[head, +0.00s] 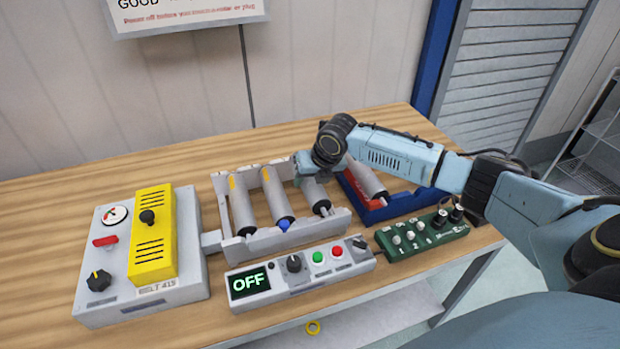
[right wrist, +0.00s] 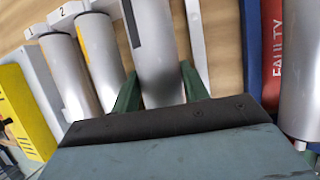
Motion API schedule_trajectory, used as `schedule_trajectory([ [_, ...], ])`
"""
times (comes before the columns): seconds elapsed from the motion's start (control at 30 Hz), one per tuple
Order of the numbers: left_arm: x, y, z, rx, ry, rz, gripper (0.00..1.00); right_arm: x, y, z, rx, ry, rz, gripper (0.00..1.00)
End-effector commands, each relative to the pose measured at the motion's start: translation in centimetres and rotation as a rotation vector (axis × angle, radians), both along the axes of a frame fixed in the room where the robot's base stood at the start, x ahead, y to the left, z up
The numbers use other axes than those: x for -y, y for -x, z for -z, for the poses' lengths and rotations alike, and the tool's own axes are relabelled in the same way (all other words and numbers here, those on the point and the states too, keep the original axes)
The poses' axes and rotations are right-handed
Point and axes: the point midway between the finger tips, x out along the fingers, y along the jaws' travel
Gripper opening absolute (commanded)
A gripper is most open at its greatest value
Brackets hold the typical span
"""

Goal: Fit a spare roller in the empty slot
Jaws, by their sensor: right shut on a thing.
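A grey roller frame (head: 250,246) stands on the bench, with two silver rollers, the left one (head: 242,205) and the middle one (head: 278,197), lying side by side in it. My right gripper (head: 312,180) is over the frame's right-hand place. It is shut on a third roller (head: 317,197); in the right wrist view its green fingers sit on either side of this roller (right wrist: 157,65). I cannot tell whether the held roller's ends rest in the frame. A blue tray (head: 400,205) marked FAULTY holds another roller (head: 368,180). My left gripper is not in view.
A grey drive box (head: 185,285) with a yellow cover (head: 153,235) stands left of the frame. A control panel (head: 300,277) reading OFF lies in front, and a green control box (head: 425,237) at right. The bench behind the frame is clear.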

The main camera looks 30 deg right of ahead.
Motion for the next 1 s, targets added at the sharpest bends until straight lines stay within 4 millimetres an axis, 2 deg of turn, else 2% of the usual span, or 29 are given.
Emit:
schedule_trajectory([
  [0.5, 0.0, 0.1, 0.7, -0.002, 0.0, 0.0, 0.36, -0.2, 0.3, 1.8, -0.01, 0.0, -0.003, 0.09],
  [1.0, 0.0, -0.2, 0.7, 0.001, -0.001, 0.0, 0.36, -0.2, 0.3, 2.1, -0.013, 0.0, -0.004, 0.09],
])
